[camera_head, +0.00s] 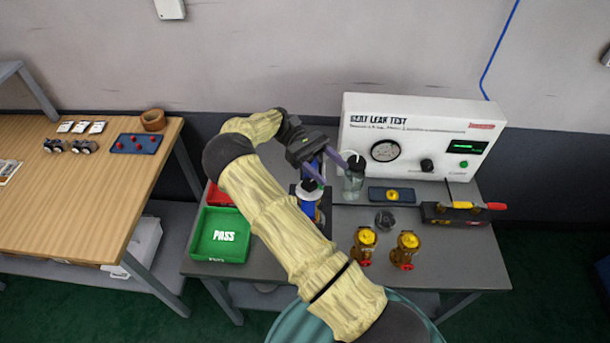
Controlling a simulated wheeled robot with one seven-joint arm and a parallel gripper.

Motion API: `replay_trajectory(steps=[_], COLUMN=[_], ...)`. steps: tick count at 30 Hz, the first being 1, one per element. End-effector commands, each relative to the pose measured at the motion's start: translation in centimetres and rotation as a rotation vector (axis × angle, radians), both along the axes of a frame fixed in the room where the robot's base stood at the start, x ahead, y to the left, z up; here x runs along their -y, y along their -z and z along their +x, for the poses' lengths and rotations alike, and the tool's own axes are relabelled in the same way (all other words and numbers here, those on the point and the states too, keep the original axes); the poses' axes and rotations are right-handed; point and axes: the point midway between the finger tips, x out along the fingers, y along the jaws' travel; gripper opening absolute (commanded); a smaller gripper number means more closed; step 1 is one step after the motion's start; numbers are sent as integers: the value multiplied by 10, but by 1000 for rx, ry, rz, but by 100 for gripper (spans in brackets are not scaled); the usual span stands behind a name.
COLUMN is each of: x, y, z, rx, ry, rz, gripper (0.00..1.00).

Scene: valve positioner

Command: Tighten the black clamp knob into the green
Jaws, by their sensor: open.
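My gripper (328,170) is open, with its two purple-grey fingers spread over the back middle of the grey bench. Just below and beside it stands a blue and white clamp fixture (309,205), partly covered by my gripper and arm. A small dark piece shows at the fixture's top, by the left finger; I cannot tell for certain that it is the black clamp knob. No green band can be made out on the fixture. A black knob (427,165) also sits on the front of the white seat leak test panel (400,118), beside a green button (463,163).
A clear bottle (353,178) stands close to the right of my gripper. Two brass valves (364,245) stand at the front right. A green PASS bin (220,236) and a red bin (216,194) are at the left. A screwdriver (480,206) lies on a dark box.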

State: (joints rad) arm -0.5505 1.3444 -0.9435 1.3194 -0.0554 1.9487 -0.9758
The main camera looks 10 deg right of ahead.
Motion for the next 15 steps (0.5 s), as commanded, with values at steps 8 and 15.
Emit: replay_trajectory(steps=[8, 15], x=[51, 60], y=[60, 98], z=[-46, -73], rx=[153, 219], ry=[397, 791], rz=[106, 130], gripper=[60, 60])
